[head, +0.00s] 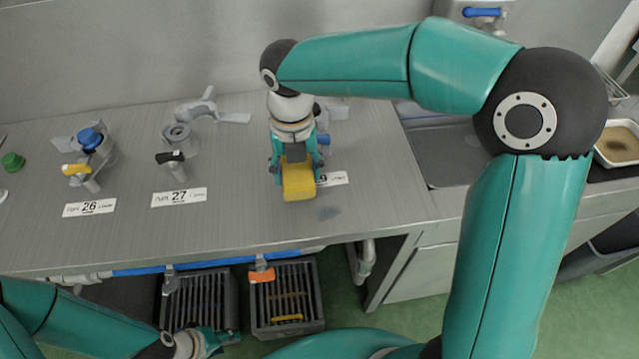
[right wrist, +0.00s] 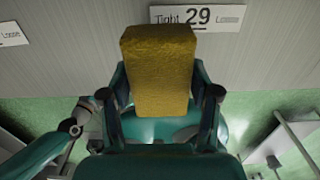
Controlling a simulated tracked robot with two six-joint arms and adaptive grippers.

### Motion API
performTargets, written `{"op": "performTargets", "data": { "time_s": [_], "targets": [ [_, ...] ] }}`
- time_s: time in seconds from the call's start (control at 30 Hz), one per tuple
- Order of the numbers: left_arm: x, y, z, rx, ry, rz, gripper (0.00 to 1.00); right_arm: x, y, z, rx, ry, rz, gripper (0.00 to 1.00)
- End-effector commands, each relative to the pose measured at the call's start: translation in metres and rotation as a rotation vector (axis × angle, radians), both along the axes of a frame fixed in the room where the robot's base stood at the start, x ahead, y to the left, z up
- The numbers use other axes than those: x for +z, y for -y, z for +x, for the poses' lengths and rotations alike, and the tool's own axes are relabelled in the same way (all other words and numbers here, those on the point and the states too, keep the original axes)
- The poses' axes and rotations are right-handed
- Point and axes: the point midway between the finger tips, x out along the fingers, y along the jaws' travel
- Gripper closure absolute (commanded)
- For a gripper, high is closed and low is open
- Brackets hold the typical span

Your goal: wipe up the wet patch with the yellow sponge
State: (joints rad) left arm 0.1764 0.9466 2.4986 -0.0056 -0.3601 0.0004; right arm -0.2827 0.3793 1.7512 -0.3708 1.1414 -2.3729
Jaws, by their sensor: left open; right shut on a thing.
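The yellow sponge (head: 298,184) is in my right gripper (head: 294,168), over the grey worktop near its front right part. In the right wrist view the sponge (right wrist: 160,70) sits between the two fingers of the right gripper (right wrist: 163,95). I cannot tell whether the sponge touches the worktop. I cannot make out the patch in the right wrist view. My left gripper (head: 214,342) is open and low, in front of the worktop, partly cut off by the frame.
The label 29 (right wrist: 198,17) lies beside the sponge. Valves with labels 26 (head: 89,208) and 27 (head: 179,197) stand to the left. A sink (head: 445,155) is at the right. Dark crates (head: 287,318) stand below the front edge. The worktop's front middle is clear.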

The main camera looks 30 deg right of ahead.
Motion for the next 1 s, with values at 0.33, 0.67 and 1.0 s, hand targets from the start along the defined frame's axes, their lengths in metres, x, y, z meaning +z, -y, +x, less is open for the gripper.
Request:
{"op": "performTargets", "data": {
  "time_s": [0.33,0.67,1.0],
  "targets": [
    [0.023,0.0,0.0,0.0,0.0,0.0,0.56,0.025,0.0,0.0,0.0,0.0,0.001,0.71],
    [0.022,0.0,0.0,0.0,0.0,0.0,0.56,0.024,0.0,0.0,-0.001,0.001,0.001,0.71],
    [0.022,0.0,0.0,0.0,0.0,0.0,0.56,0.015,-0.003,0.003,0.0,-0.002,0.0,0.71]
  ]
}}
